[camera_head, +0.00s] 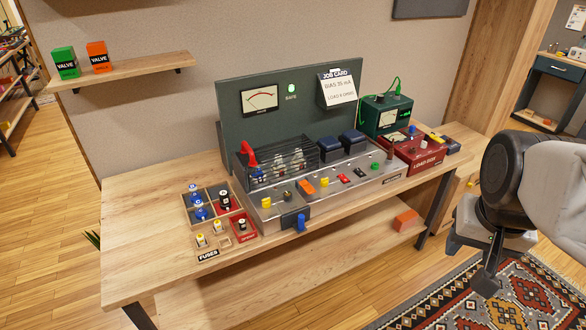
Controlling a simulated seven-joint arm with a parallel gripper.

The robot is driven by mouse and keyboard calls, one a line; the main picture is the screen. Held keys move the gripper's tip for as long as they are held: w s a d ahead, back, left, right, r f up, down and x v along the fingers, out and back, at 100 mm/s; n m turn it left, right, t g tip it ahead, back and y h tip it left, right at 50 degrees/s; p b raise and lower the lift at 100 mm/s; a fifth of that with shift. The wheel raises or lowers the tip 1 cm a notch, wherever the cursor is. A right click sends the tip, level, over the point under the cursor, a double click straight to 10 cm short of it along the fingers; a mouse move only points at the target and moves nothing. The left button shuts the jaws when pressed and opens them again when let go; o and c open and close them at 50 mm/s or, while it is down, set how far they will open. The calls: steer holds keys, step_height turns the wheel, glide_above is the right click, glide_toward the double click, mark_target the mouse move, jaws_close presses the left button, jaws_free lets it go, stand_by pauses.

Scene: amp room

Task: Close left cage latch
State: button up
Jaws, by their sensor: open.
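A wire cage (283,163) stands over glass tubes on the grey amp chassis on the bench. At its left end a red lever-like part (248,154) stands up, tilted. It may belong to the cage's left side; I cannot tell if it is the left latch, and no other latch is clear at this size. My gripper (487,282) hangs at the right, over the floor and rug, well apart from the cage. It looks open and empty; only part of its fingers shows.
A divided parts tray (233,212) stands at the bench's left front. A blue-handled part (301,222) juts from the chassis front. A green meter box (385,117) and red load box (411,147) stand at right. The bench's left end (140,220) is clear.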

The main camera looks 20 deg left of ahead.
steer(key=w+a+m, duration=0.2)
steer(key=w+a, duration=0.6)
steer(key=w, duration=0.4)
steer(key=m+g, duration=0.2)
steer(key=m, duration=0.4)
glide_above(263, 200)
step_height(263, 200, down, 21)
steer(key=shift+w, duration=0.15)
steer(key=shift+f, duration=3.9)
steer(key=shift+c, duration=0.2)
steer(key=c, duration=0.8)
